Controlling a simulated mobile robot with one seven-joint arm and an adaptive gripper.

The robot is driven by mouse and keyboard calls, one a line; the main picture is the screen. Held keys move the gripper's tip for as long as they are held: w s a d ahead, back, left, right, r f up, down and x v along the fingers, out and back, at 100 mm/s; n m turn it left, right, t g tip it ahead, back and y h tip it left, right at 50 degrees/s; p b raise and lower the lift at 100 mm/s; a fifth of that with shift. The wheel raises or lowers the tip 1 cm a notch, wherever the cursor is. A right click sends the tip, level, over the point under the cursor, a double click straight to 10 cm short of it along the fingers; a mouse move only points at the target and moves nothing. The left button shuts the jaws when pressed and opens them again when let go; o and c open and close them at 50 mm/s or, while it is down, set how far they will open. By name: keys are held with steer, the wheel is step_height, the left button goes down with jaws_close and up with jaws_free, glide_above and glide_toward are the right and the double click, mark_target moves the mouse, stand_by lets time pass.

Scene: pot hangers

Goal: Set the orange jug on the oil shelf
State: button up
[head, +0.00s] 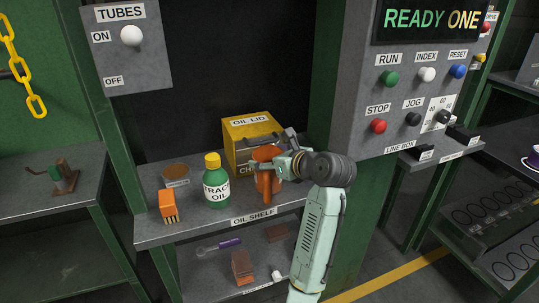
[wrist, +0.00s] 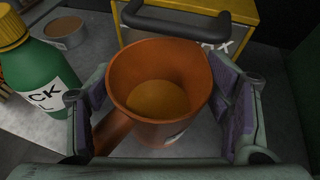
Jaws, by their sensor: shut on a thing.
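The orange jug (head: 266,156) is upright between the fingers of my gripper (head: 282,160), at the oil shelf (head: 217,229). In the wrist view I look down into the jug (wrist: 125,80), whose inside shows an amber round bottom or content. My gripper (wrist: 160,118) has one padded finger on each side of it and is shut on it. The jug's handle points to the lower left in the wrist view. The jug's base is mostly hidden, so I cannot tell whether it touches the shelf.
A yellow oil lid box (head: 240,135) stands right behind the jug. A green oil bottle (head: 215,184) with a yellow cap is to its left. A small orange box (head: 168,206) and a round tin (head: 176,174) stand further left. A control panel (head: 405,90) rises at the right.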

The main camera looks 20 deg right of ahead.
steer(key=o, duration=1.5)
steer(key=b+v, duration=0.2)
steer(key=v, duration=1)
steer(key=shift+b, duration=0.35)
